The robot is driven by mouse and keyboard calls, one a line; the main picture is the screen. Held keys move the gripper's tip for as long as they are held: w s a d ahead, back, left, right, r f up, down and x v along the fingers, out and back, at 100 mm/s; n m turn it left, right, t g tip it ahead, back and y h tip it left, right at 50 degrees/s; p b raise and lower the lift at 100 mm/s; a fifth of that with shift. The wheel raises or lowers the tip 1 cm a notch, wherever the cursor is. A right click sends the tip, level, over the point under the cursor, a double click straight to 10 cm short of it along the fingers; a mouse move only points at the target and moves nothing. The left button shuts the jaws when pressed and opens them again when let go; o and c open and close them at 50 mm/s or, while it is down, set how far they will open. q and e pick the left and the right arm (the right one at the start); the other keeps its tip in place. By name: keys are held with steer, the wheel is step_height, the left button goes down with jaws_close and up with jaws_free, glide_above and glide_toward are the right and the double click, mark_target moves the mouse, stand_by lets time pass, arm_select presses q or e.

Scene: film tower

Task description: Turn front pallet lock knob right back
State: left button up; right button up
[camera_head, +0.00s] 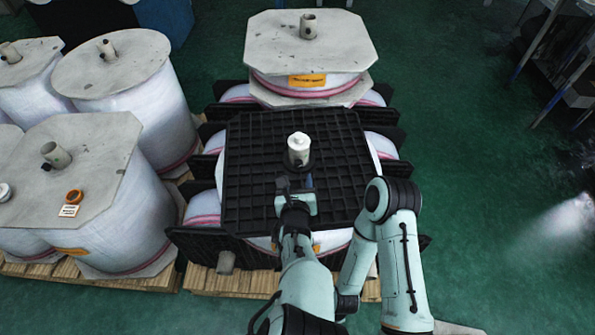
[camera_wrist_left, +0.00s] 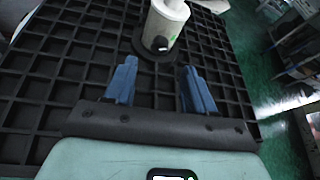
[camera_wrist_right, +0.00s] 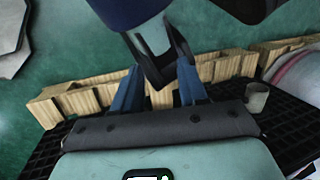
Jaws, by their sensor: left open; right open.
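A white cylindrical knob (camera_head: 299,148) stands upright at the middle of the black grid pallet (camera_head: 250,140). It also shows in the left wrist view (camera_wrist_left: 165,22), on a round dark base. My left gripper (camera_head: 296,186) is open just in front of the knob, low over the grid. Its blue fingers (camera_wrist_left: 158,75) are apart, with the knob beyond their tips and nothing between them. My right gripper (camera_wrist_right: 157,70) is open near the wooden pallet edge; the head view hides it behind my arms. I cannot tell which part is the right lock knob.
Another capped roll (camera_head: 310,45) stands behind the black pallet. A grey stub (camera_head: 226,262) sticks out at front left. Green floor (camera_head: 480,180) is clear at right.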

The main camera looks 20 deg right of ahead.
mark_target(298, 166)
arm_select(q)
steer(key=b+x, duration=0.4)
steer(key=x, duration=0.3)
steer(key=shift+s+a+f, duration=0.1)
steer(key=shift+f, duration=0.05)
steer(key=shift+w+d+b, duration=0.2)
steer(key=shift+w+b, duration=0.2)
steer(key=shift+b, duration=0.1)
arm_select(e)
steer(key=w+d+f+t, duration=0.1)
steer(key=w+d+f, duration=0.1)
steer(key=w+f, duration=0.1)
steer(key=w+d+f+t+h, duration=0.1)
steer(key=w+d+f+t, duration=0.1)
steer(key=w, duration=0.4)
steer(key=shift+d+f+m, duration=0.25)
steer(key=shift+f+m, duration=0.05)
steer(key=shift+f, duration=0.6)
arm_select(q)
steer(key=shift+c, duration=0.3)
arm_select(e)
steer(key=shift+w, duration=0.1)
arm_select(q)
jaws_close()
